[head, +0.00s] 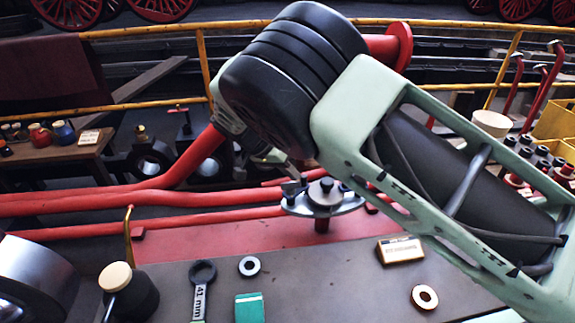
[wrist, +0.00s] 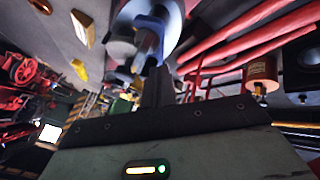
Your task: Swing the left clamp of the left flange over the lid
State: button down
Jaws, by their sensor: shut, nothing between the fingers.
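The left flange (head: 290,206) is a grey steel plate on a short red stub. A round lid (head: 325,192) with a dark knob sits on its middle. A small grey clamp (head: 293,188) shows at the flange's left side. My gripper (head: 290,172) is just above and behind that clamp, its fingers shut and empty; whether they touch it I cannot tell. In the wrist view the dark fingers (wrist: 159,84) point at the bluish-grey flange hardware (wrist: 165,35), which is cropped and blurred. My arm hides what lies right of the flange.
Red pipes (head: 90,203) run left behind the flange. On the dark deck in front lie a 41 mm wrench (head: 202,285), a ring (head: 249,266), another ring (head: 424,297), a teal box (head: 249,308) and a labelled box (head: 400,249). A yellow railing (head: 130,112) stands behind.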

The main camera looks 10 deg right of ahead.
jog(key=m+g, duration=0.1)
jog(key=m+p, duration=0.1)
jog(key=shift+d+r+m+g, duration=0.1)
jog(key=shift+d+m+g, duration=0.2)
jog(key=shift+d+g, duration=0.1)
jog(key=shift+s+d+p, duration=0.15)
jog(key=shift+s+p, duration=0.05)
jog(key=shift+p, duration=0.1)
jog(key=shift+s+d+p, duration=0.15)
jog(key=shift+d+p, duration=0.1)
jog(key=shift+p, duration=0.05)
